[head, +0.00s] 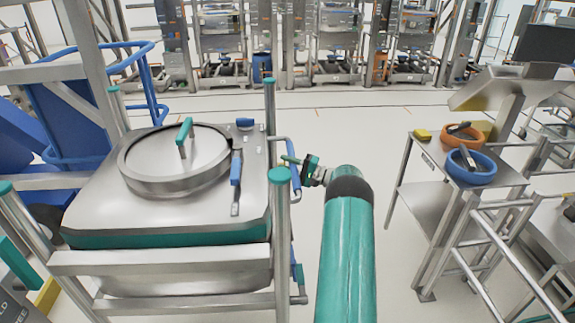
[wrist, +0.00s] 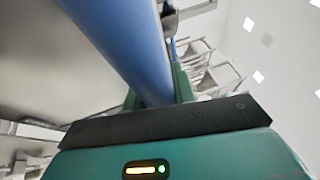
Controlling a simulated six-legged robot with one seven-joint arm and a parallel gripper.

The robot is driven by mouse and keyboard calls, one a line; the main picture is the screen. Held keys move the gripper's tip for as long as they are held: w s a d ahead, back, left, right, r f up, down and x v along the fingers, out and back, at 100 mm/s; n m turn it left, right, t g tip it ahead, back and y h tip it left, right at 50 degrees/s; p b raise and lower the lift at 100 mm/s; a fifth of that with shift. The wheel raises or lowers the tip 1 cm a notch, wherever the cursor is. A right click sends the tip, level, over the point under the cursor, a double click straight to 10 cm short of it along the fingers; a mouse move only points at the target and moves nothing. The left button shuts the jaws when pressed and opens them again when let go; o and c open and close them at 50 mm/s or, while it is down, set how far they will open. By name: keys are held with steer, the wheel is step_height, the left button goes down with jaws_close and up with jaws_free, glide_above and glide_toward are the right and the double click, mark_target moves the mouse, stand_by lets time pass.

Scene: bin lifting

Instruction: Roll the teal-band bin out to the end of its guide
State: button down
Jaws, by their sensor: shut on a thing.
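The teal-band bin (head: 85,215) is a steel bin with a round lid and a teal band below its top, at left in the head view. It stands among steel rails (head: 170,262) and posts with teal caps. A blue handle bar (head: 297,182) runs along its right side, partly hidden by a post. My gripper (head: 291,160) is at this bar, right of the bin. In the wrist view my gripper (wrist: 156,95) has its green fingers on either side of the blue bar (wrist: 122,40), shut on it. The guide's end cannot be made out.
Steel handrails (head: 500,250) stand at lower right. Blue equipment (head: 70,120) is at far left. The floor (head: 345,130) beyond my arm is clear.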

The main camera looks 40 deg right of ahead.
steer(key=shift+s+d, duration=0.45)
steer(key=shift+d, duration=0.2)
steer(key=shift+s+d, duration=0.45)
steer(key=shift+d, duration=0.2)
steer(key=c, duration=1.2)
jaws_free()
steer(key=shift+r, duration=0.1)
steer(key=shift+c, duration=0.2)
steer(key=shift+o, duration=0.5)
steer(key=shift+w+a, duration=0.1)
steer(key=shift+a, duration=0.1)
steer(key=v, duration=1.3)
steer(key=shift+s+f, duration=0.25)
steer(key=shift+d, duration=0.2)
